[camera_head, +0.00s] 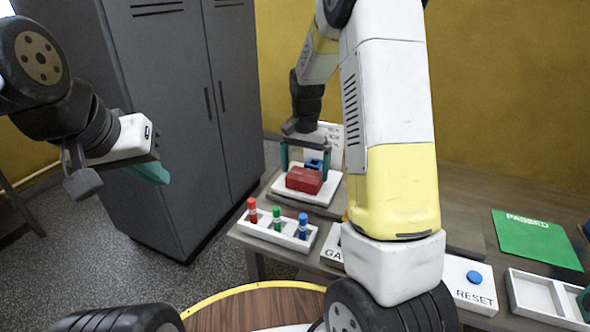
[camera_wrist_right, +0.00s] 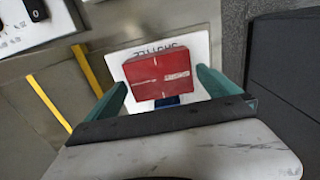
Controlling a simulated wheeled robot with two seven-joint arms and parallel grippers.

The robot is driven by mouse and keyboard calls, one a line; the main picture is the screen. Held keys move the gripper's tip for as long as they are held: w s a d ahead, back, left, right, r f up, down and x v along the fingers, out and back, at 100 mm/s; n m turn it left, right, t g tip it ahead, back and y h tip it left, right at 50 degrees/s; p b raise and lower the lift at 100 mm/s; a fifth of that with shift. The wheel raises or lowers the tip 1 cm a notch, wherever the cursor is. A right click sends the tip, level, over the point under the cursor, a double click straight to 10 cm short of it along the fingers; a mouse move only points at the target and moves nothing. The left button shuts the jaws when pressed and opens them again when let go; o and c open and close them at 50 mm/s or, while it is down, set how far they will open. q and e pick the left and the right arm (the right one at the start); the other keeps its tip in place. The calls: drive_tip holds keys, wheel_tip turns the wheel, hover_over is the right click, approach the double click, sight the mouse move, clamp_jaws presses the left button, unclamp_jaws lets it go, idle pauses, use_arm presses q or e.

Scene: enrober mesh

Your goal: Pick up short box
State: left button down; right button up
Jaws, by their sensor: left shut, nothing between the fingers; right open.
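A red box (camera_head: 304,179), low and flat, sits on a white plate (camera_head: 327,190) marked SHUTTLE on the table; I take it as the short box. It also shows in the right wrist view (camera_wrist_right: 161,75). A small blue piece (camera_head: 314,163) is at the box's edge, partly hidden by it in the right wrist view (camera_wrist_right: 167,100). My right gripper (camera_head: 305,158) is open above the plate. In the right wrist view its teal fingers (camera_wrist_right: 163,88) appear on either side of the box, not closed on it. My left gripper (camera_head: 150,173) is shut and empty, away from the table at left.
A white rack (camera_head: 268,236) with red, green and blue pegs stands at the table's front left. A RESET panel (camera_head: 470,284), a green PASSED mat (camera_head: 536,239) and a white tray (camera_head: 540,292) lie right. Grey cabinets (camera_head: 170,110) stand behind at left.

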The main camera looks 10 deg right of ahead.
sight(305, 174)
drive_tip(key=shift+f, duration=1.55)
drive_tip(key=shift+r, duration=0.15)
drive_tip(key=c, duration=1.4)
